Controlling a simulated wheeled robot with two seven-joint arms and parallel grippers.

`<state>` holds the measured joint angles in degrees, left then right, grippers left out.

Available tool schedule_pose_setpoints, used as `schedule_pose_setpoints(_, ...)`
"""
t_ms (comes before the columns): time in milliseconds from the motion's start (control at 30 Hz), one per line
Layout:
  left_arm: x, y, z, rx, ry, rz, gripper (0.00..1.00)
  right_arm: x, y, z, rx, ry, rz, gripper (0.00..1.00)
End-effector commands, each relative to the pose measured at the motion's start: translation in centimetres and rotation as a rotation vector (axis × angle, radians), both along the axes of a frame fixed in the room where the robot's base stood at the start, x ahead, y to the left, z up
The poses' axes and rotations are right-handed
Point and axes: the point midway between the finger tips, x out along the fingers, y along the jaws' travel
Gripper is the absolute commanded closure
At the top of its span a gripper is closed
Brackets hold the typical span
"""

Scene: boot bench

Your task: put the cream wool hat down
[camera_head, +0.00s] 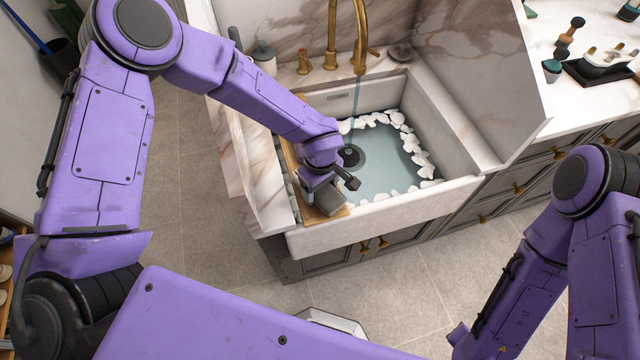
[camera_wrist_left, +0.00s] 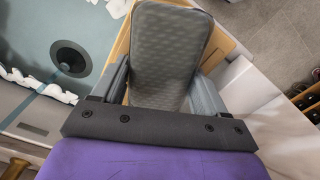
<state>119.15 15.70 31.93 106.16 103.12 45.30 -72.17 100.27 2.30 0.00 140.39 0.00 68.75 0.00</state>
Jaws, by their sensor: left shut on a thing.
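No cream wool hat shows in either view. My left gripper (camera_head: 322,190) is at the left front corner of the sink, above a wooden board (camera_head: 318,216). It is shut on a grey, rounded, textured block (camera_head: 331,201). In the left wrist view the grey block (camera_wrist_left: 168,55) stands between the two fingers of my left gripper (camera_wrist_left: 160,88), with the wooden board (camera_wrist_left: 218,50) behind it. I cannot tell whether the block touches the board. My right arm shows at the right, but its gripper is not in view.
A marble ledge (camera_head: 248,165) lies left of the board. Brushes (camera_head: 568,38) and a dark tray (camera_head: 600,72) stand on the right counter.

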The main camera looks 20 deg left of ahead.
Motion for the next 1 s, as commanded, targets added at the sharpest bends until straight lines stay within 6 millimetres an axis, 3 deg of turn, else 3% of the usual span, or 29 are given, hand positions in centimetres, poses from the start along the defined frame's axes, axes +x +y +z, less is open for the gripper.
schedule_pose_setpoints(367,0.0,0.0,-0.7,-0.001,0.0,0.002,0.58,0.0,0.0,0.0,0.0,0.0,0.0,0.59)
schedule_pose_setpoints(400,0.0,0.0,-0.7,-0.001,-0.001,0.002,0.17,0.0,0.0,0.0,0.0,0.0,0.0,0.59)
schedule_pose_setpoints(467,0.0,0.0,-0.6,-0.001,-0.001,0.002,0.01,0.0,0.0,0.0,0.0,0.0,0.0,0.59)
schedule_pose_setpoints(800,0.0,0.0,-0.1,-0.001,-0.002,0.003,0.01,0.0,0.0,0.1,0.0,0.0,0.0,0.59)
schedule_pose_setpoints(1000,0.2,0.0,4.0,-0.005,-0.005,0.005,0.01,0.0,0.0,-0.7,0.0,0.0,0.0,0.59)
